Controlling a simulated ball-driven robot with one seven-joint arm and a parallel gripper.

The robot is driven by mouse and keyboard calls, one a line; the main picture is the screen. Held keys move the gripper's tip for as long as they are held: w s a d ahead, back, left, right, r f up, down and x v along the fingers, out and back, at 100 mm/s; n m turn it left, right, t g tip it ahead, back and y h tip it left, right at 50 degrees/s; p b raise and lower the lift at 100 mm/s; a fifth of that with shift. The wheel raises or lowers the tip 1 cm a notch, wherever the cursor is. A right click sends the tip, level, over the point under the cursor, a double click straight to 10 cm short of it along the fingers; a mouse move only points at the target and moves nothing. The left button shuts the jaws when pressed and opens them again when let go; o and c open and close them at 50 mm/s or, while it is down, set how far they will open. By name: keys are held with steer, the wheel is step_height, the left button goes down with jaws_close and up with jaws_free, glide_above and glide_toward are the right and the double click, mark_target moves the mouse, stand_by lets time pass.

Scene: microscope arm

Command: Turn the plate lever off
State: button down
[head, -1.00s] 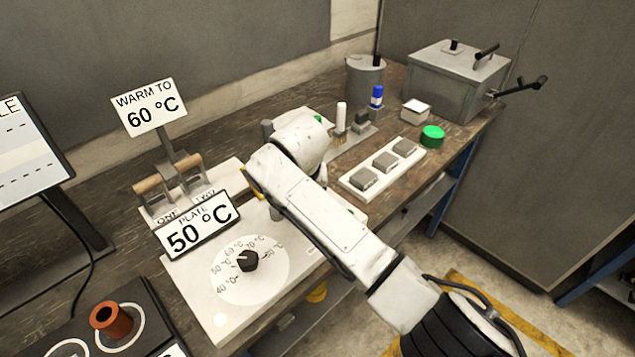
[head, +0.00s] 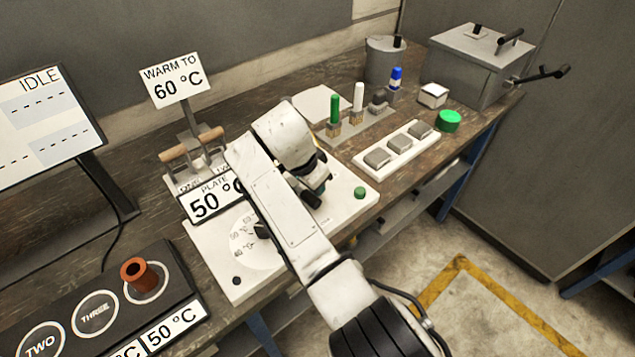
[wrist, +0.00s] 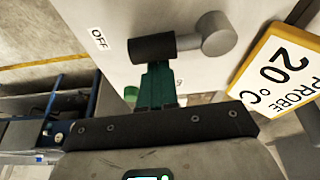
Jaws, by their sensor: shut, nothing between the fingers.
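The plate lever shows in the wrist view as a grey round pivot with an arm ending in a black grip (wrist: 152,47). The grip points left in that picture, towards a white OFF label (wrist: 99,38) that lies apart from it. My gripper's green fingers (wrist: 156,80) are shut and empty, with their tips at the grip's lower side; they look touching or nearly so. In the head view my gripper (head: 316,192) is low over the right part of the white hot plate (head: 238,283). My arm hides the lever and part of the dial there.
A yellow-framed PROBE 20 °C sign (wrist: 283,72) stands close to the right of the lever in the wrist view. A green button (head: 360,193) is at the plate's right corner. Bottles, a white block with grey squares (head: 397,147) and a PLATE 50 °C sign (head: 210,197) surround the plate.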

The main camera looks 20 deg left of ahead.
steer(key=shift+s+a+f, duration=0.1)
steer(key=shift+s, duration=0.3)
stand_by(0.4)
steer(key=shift+w, duration=0.1)
steer(key=shift+w+d, duration=0.2)
steer(key=shift+d, duration=0.05)
steer(key=w+r, duration=0.1)
steer(key=w+d+r, duration=0.1)
steer(key=shift+w+d+p, duration=0.1)
steer(key=shift+w+p, duration=0.25)
steer(key=shift+w, duration=0.05)
steer(key=b+v, duration=0.1)
steer(key=v, duration=0.8)
steer(key=shift+d+f, duration=0.1)
